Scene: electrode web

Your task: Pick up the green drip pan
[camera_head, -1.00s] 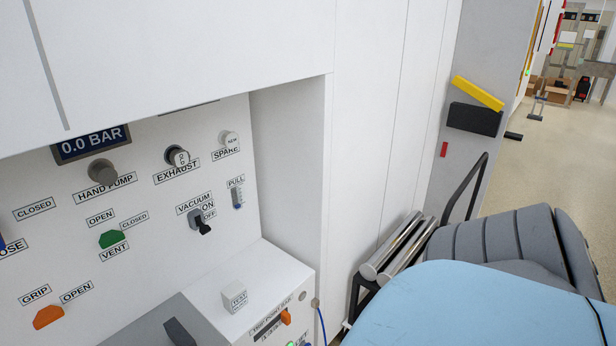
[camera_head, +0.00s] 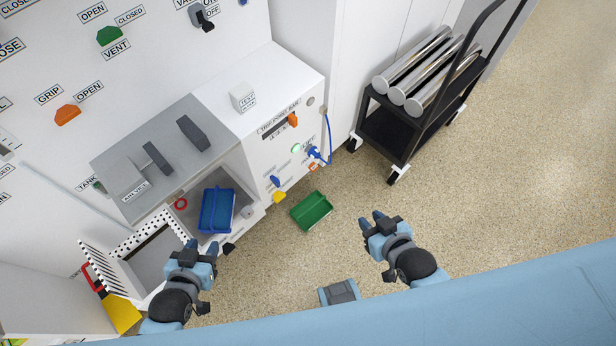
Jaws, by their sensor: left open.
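The green drip pan (camera_head: 311,211) is a small open rectangular tray on the speckled floor, just right of the white cabinet's base. My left gripper (camera_head: 203,246) is open and empty, left of the pan and below a blue tray. My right gripper (camera_head: 373,222) is to the right of the pan, apart from it. Its fingers look spread and nothing shows between them. Nothing covers the pan.
A blue tray (camera_head: 231,210) sits in the cabinet's lower opening. A black cart (camera_head: 385,137) with several metal cylinders stands at upper right. A blue cable (camera_head: 328,140) hangs from the white cabinet (camera_head: 262,75).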

